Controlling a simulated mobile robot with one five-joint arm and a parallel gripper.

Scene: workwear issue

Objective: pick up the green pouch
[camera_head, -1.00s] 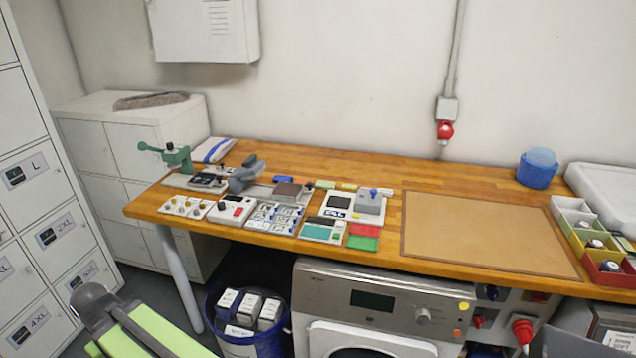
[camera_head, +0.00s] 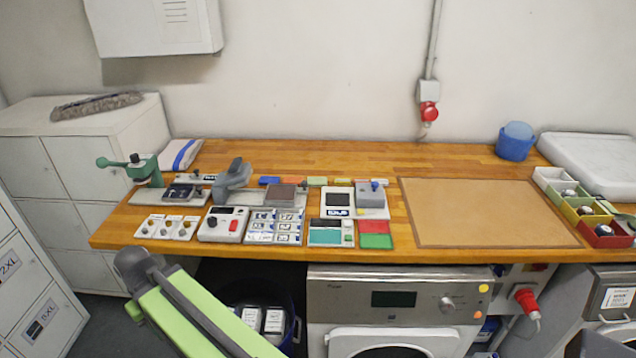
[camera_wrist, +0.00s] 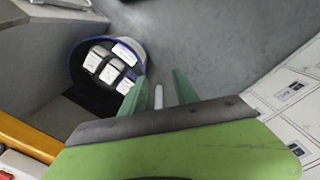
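I cannot make out a green pouch with certainty. On the bench in the head view, a small flat green piece (camera_head: 317,181) lies in the row of coloured pieces at the back. A larger flat green pad (camera_head: 376,241) lies by the front edge, below a red one. My gripper (camera_wrist: 162,86) shows in the wrist view with its two green fingers apart, nothing clearly held between them. It points down at the floor beside the blue-rimmed bin, away from the bench top. The head view does not clearly show its fingertips.
The wooden bench (camera_head: 340,160) carries several devices and a brown mat (camera_head: 490,212). A dark bin (camera_wrist: 75,70) with white boxes stands below, partly behind my arm. A washing machine (camera_head: 395,300) is under the bench. Lockers stand at left. Colour-edged bins (camera_head: 603,237) sit at right.

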